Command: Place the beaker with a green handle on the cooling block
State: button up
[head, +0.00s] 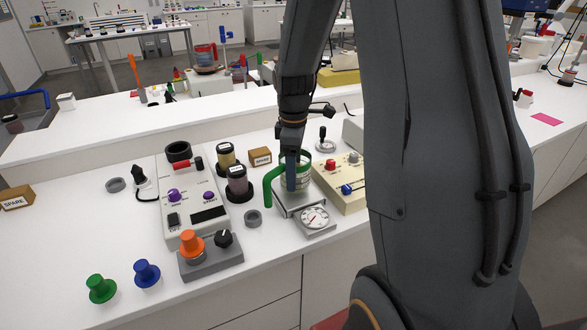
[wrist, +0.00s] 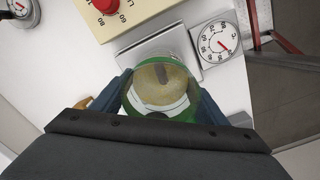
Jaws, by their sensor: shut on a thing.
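The glass beaker (head: 303,177) has a green rim band and a green handle (head: 268,186) on its left. My gripper (head: 292,180) is shut on it from above. In the wrist view the beaker (wrist: 160,88) sits between my blue fingers, upright, with pale contents. A grey metal plate (head: 291,211) with a dial gauge (head: 314,217) is directly below the beaker and looks like the cooling block. The wrist view shows this plate (wrist: 148,47) partly behind the beaker. I cannot tell whether the beaker's base touches it.
A beige box with red and blue knobs (head: 345,180) stands close on the right. A grey ring (head: 253,217), dark jars (head: 238,183) and a control panel (head: 192,195) are to the left. An orange-knobbed unit (head: 193,243) stands in front left.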

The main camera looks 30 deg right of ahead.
jog(key=shift+f, duration=0.5)
dwell(0.4)
jog(key=o, duration=1.6)
jog(key=shift+o, duration=0.2)
